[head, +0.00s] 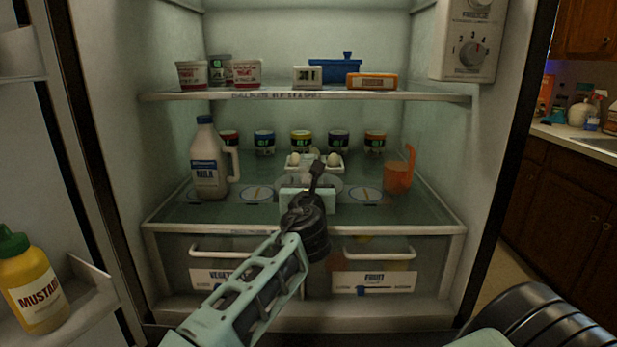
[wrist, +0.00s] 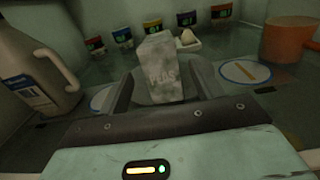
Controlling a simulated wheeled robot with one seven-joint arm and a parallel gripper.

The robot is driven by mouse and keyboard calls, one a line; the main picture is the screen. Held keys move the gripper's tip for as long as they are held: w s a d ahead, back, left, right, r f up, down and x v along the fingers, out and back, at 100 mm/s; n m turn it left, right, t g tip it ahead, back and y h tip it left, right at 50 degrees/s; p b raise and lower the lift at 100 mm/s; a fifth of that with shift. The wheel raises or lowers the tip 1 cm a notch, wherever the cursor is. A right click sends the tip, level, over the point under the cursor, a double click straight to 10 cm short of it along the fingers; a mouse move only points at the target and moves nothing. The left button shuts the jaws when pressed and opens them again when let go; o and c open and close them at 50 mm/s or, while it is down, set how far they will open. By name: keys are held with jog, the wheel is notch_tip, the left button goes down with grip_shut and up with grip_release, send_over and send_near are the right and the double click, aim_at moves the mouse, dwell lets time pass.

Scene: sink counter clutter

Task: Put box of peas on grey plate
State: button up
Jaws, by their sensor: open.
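The box of peas (wrist: 160,68) is a pale, worn box with faint lettering. In the wrist view it stands roughly upright between the fingers of my gripper (wrist: 163,88). The grey plate (wrist: 191,87) is a round disc beneath and around the box, which appears to rest on it. In the head view, the plate (head: 336,183) shows partly behind my gripper (head: 312,172), in the middle of the fridge's glass shelf. My gripper is open, with a finger on either side of the box. My gripper and arm mostly hide the box in the head view.
A milk jug (head: 208,165) stands left and an orange measuring cup (head: 398,173) right. An egg carton (head: 327,164) and several jars (head: 300,141) are behind. Round mats (head: 366,196) flank the plate. The upper shelf (head: 300,95) is above; drawers (head: 375,272) are below.

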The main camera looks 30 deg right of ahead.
jog(key=shift+v, duration=2)
